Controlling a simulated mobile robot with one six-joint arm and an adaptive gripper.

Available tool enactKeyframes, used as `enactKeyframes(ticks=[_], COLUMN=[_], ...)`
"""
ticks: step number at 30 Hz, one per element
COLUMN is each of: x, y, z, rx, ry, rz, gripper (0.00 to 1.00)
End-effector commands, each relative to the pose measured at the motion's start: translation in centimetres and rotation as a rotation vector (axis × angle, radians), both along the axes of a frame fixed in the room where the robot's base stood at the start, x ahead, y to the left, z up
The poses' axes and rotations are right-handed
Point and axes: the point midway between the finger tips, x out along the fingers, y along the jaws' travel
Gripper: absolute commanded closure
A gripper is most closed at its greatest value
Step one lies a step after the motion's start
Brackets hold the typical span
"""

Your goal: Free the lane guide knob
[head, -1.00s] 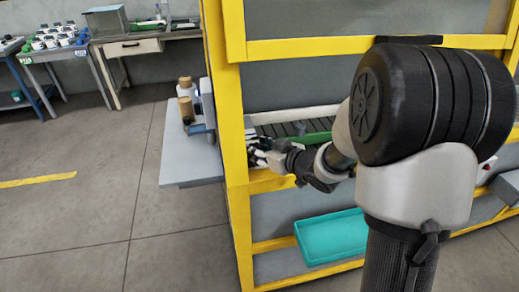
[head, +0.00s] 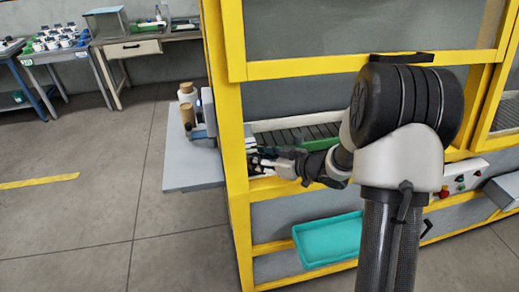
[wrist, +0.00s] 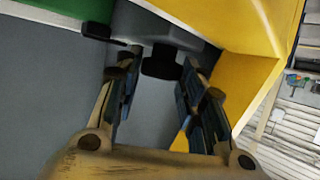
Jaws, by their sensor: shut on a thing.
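The black lane guide knob (wrist: 162,63) shows in the wrist view at the upper middle, under a grey block (wrist: 165,30). My gripper (wrist: 161,75) has one finger on each side of the knob and is shut on it. In the head view my gripper (head: 259,164) is inside the yellow-framed machine, beside its left post. The knob cannot be made out there. A green guide strip (head: 318,144) lies along the grey roller lane (head: 290,137), partly behind my arm.
The yellow post (head: 234,130) stands close to my gripper's left, with a grey side shelf (head: 190,172) holding bottles beyond it. A teal tray (head: 330,240) sits below. A control panel (head: 462,180) with coloured buttons is at right. The floor at left is clear.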

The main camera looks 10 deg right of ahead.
Motion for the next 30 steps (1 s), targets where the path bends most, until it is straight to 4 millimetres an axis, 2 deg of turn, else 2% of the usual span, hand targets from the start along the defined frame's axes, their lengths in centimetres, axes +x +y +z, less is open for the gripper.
enactKeyframes(ticks=[1,3,18,30], x=[0.1,0.2,1.1,1.5], y=[-0.2,-0.3,-0.7,-0.8], z=[0.6,0.7,-0.1,-0.2], rx=[0.000,0.001,-0.003,-0.002], ry=[0.005,0.005,0.000,0.000], rz=[0.041,0.106,0.569,0.802], gripper=[0.87,0.87,0.87,0.87])
